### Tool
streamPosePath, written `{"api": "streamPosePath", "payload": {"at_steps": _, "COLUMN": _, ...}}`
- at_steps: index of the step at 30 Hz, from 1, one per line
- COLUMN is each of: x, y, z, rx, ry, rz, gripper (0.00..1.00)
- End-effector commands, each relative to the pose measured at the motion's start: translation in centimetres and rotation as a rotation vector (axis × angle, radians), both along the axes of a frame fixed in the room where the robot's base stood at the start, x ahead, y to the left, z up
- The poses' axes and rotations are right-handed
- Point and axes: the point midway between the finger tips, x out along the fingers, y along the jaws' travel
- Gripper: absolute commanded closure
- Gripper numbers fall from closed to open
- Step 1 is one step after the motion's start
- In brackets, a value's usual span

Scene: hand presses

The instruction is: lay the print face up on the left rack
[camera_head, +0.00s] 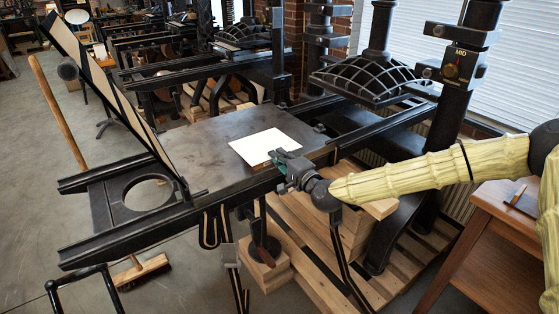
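The print (264,146) is a blank-looking white sheet lying flat on the dark press bed (195,140). I see no inked marks on its upper side. My gripper (276,163) reaches in from the right, with its fingertips at the sheet's near edge. The fingers are too small and dark here to tell whether they are open or pinching the sheet. I cannot clearly make out a rack. A black tubular frame (85,283) shows partly at the bottom left, and I cannot tell whether it is one.
The raised frame (112,95) of the press leans up at the left. A press head (370,78) and thick column (420,140) stand behind my arm. A wooden side table (490,250) is at the right. A broom (58,112) stands left. Grey floor is open at the far left.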

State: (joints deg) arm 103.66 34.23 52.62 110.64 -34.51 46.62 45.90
Motion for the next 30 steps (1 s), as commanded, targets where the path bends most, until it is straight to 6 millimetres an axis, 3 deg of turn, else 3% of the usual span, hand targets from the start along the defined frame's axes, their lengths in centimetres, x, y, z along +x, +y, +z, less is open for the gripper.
{"api": "streamPosePath", "payload": {"at_steps": 30, "x": -3.1, "y": -2.4, "z": 1.7, "rx": -0.001, "ry": -0.001, "rz": -0.002, "gripper": 1.0}}
